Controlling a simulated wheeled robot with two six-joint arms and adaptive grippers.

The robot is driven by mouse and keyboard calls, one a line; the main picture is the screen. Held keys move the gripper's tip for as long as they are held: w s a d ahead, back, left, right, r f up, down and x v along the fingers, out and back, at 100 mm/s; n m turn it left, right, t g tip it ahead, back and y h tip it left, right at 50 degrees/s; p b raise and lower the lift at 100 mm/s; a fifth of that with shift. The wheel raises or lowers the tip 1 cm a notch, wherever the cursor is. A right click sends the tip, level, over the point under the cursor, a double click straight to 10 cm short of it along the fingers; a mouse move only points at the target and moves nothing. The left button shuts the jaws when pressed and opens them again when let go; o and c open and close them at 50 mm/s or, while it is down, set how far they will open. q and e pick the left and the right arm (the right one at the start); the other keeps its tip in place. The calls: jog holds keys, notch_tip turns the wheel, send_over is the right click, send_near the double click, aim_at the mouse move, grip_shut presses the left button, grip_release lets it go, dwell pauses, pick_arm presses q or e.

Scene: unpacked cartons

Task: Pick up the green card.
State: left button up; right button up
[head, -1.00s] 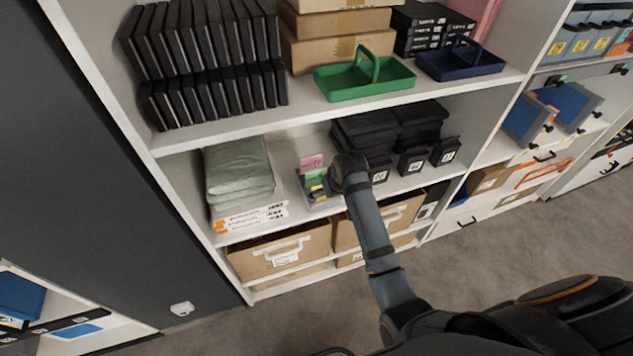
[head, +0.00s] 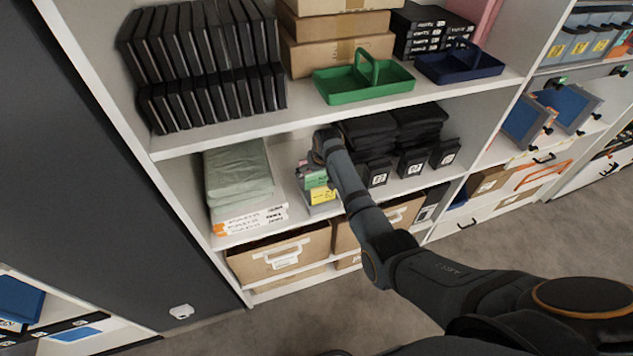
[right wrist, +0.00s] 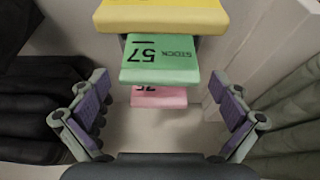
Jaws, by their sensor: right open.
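The green card (right wrist: 160,60), printed "57 STOCK", stands between a yellow card (right wrist: 160,16) and a pink card (right wrist: 158,97) in the right wrist view. My right gripper (right wrist: 160,84) is open, with one finger on each side of the green card and a gap on both sides. In the head view, the green card (head: 314,179) and the yellow card (head: 322,195) show on the middle shelf, below the end of my right arm. My right gripper (head: 317,171) partly covers the cards there. My left gripper is not in view.
Folded green-grey cloth (head: 238,172) lies left of the cards, and black stacked goods (head: 390,130) stand to their right. The upper shelf, with a green caddy (head: 365,82), hangs above the arm's end. Cardboard boxes (head: 280,255) stand below.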

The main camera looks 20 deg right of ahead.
jog(key=shift+w+f, duration=0.2)
jog(key=shift+f, duration=0.25)
jog(key=c, duration=1)
jog(key=shift+c, duration=0.2)
